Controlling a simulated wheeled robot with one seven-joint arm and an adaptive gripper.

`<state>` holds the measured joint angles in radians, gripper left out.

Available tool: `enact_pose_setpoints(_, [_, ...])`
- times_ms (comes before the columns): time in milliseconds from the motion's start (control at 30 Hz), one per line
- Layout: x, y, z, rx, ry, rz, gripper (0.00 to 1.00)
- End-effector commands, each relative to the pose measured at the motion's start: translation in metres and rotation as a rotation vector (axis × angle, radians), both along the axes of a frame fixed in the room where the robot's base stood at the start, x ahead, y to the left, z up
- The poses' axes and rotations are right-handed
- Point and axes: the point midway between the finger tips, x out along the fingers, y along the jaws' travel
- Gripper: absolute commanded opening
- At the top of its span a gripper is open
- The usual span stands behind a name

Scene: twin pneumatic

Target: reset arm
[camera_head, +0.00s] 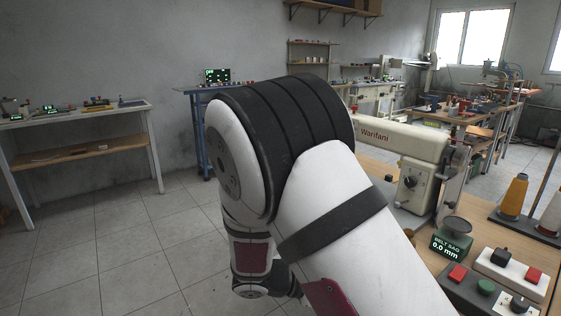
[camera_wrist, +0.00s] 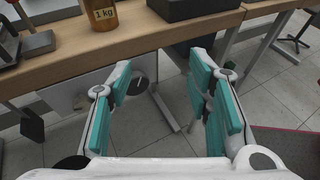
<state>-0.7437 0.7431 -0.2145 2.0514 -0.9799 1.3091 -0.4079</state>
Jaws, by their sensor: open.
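My gripper (camera_wrist: 160,88) shows in the wrist view with its two teal-padded fingers spread apart and nothing between them. It hangs over the tiled floor, in front of a wooden table edge. In the head view my white and black arm fills the middle and hides part of the room; the gripper itself cannot be made out there.
In the wrist view, an amber 1 kg weight (camera_wrist: 100,14) and a dark box (camera_wrist: 193,8) stand on the wooden table (camera_wrist: 70,48). In the head view, a sewing machine (camera_head: 402,138) and a button box (camera_head: 485,285) are at right. Floor at left (camera_head: 110,240) is clear.

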Motion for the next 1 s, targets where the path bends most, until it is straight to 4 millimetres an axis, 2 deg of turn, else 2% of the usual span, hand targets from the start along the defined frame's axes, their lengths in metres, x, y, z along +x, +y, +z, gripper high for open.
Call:
enact_pose_setpoints(33, [-0.009,-0.010,0.015,0.053,-0.039,-0.066,0.46])
enact_pose_setpoints(200, [-0.045,-0.035,0.052,0.215,-0.161,-0.282,0.46])
enact_pose_setpoints(500, [-0.118,-0.061,0.103,0.483,-0.386,-0.642,0.46])
enact_pose_setpoints(767, [-0.182,-0.065,0.134,0.700,-0.588,-0.932,0.46])
enact_pose_setpoints(1000, [-0.235,-0.054,0.150,0.888,-0.776,-1.172,0.46])
